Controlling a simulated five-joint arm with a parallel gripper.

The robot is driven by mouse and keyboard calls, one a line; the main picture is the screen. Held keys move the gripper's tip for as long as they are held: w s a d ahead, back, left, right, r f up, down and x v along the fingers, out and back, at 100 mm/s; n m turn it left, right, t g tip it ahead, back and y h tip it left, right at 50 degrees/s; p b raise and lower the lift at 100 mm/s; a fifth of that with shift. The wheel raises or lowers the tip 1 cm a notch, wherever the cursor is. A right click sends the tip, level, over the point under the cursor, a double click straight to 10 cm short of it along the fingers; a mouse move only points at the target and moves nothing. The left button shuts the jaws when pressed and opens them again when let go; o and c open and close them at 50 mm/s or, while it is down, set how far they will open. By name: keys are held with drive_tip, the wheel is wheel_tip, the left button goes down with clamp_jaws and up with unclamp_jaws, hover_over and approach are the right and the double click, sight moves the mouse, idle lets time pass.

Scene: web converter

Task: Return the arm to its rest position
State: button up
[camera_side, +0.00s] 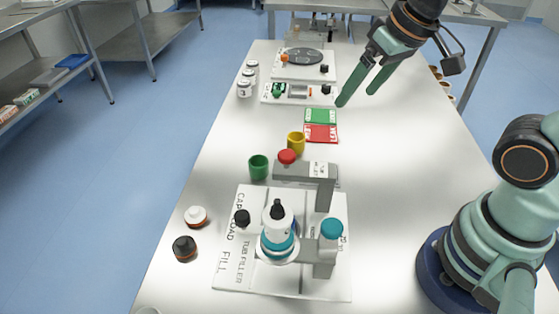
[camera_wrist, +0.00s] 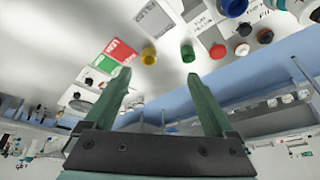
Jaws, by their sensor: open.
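My gripper (camera_side: 358,98) is green with two long fingers, held in the air above the far right part of the white table (camera_side: 400,190). In the side view its fingers point down and to the left. The fingers are apart with nothing between them. The wrist view shows both fingers (camera_wrist: 164,95) spread and empty. My arm's base stands at the right side of the table.
A filler station (camera_side: 315,280) stands at the table's near part. Green (camera_side: 258,167) and yellow (camera_side: 297,141) cups, green and red cards (camera_side: 321,134) and white jars (camera_side: 244,88) lie beyond. A panel (camera_side: 297,93) and a disc station (camera_side: 305,57) are farther back. The table's right side is mostly clear.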

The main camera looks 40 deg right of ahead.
drive_tip(key=d, duration=0.2)
drive_tip(key=s, duration=0.1)
drive_tip(key=shift+d+r+t, duration=0.3)
drive_tip(key=shift+d+t, duration=0.1)
